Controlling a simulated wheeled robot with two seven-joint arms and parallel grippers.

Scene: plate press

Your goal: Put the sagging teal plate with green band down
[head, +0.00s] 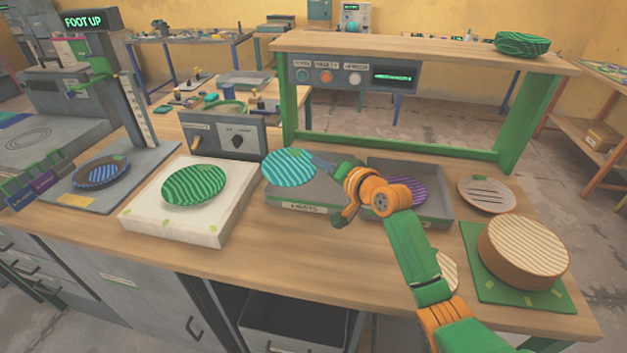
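A teal striped plate (287,168) with a small green patch at its upper right edge is held tilted by my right gripper (318,168). The gripper has its right edge, and the fingertips are small and partly hidden. The plate shows above the left grey tray (305,210), whose front label is too small to read surely. I cannot tell whether the plate touches the tray. My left gripper is not in view.
A green striped plate (194,186) lies on a white block (175,232). A blue striped plate (101,174) is on the press base at left. A purple plate (409,190) lies in the right tray (433,213). A striped round block (523,252) stands on a green mat at right.

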